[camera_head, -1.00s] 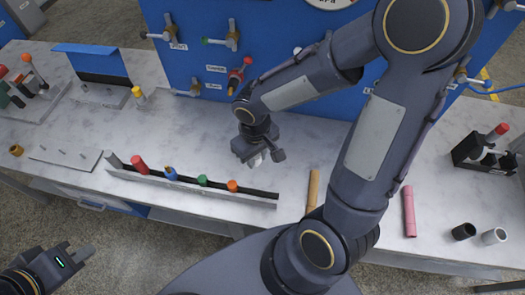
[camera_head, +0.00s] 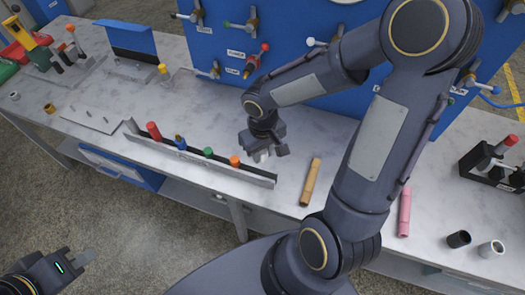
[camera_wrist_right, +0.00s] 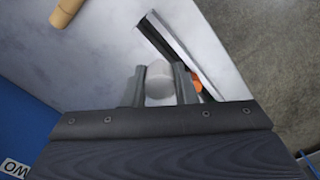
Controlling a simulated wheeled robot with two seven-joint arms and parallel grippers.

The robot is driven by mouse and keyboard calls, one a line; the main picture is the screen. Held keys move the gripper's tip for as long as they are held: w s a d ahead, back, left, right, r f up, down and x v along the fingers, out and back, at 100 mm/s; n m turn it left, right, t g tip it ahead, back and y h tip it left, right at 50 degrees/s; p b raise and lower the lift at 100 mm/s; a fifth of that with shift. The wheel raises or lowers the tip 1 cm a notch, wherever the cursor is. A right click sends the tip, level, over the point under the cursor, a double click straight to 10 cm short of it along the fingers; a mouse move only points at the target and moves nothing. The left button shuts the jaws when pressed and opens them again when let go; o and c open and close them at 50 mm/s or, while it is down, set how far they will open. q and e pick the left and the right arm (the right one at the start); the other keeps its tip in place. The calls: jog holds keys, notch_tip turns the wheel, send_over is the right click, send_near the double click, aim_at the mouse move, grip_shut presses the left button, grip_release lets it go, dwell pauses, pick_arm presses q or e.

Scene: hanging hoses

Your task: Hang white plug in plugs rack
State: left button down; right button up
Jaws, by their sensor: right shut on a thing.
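The white plug (camera_wrist_right: 159,82) is between the two fingers of my right gripper (camera_wrist_right: 159,88) in the right wrist view. In the head view my right gripper (camera_head: 264,154) is shut on it, above the table, and the plug shows only as a small pale patch. The plugs rack (camera_head: 215,170) is a long grey strip just left of this gripper. It holds red, blue, green and orange plugs (camera_head: 234,161), with the orange one nearest the gripper. The rack also shows in the right wrist view (camera_wrist_right: 150,37). My left gripper (camera_head: 82,258) is low at the left, away from the table.
A tan cylinder (camera_head: 311,182) and a pink cylinder (camera_head: 405,212) lie on the table (camera_head: 338,150) right of the rack. A black cup (camera_head: 458,239) and a white cup (camera_head: 491,249) stand at the front right. A blue panel (camera_head: 330,60) with valves rises behind.

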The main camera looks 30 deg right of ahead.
jog(key=b, duration=0.6)
send_over(262, 168)
jog(key=s, duration=0.2)
jog(key=shift+w+a+f, duration=0.1)
jog(key=shift+a+f, duration=0.1)
jog(key=shift+f, duration=1.3)
jog(key=shift+w+a+f, duration=0.1)
jog(key=shift+a+f, duration=0.05)
jog(key=shift+f, duration=1.3)
jog(key=shift+f+b, duration=1.45)
jog(key=shift+b, duration=0.25)
jog(key=o, duration=1)
jog(key=shift+o, duration=0.2)
notch_tip(262, 168, up, 8)
jog(key=shift+f+p, duration=0.1)
jog(key=shift+p, duration=0.2)
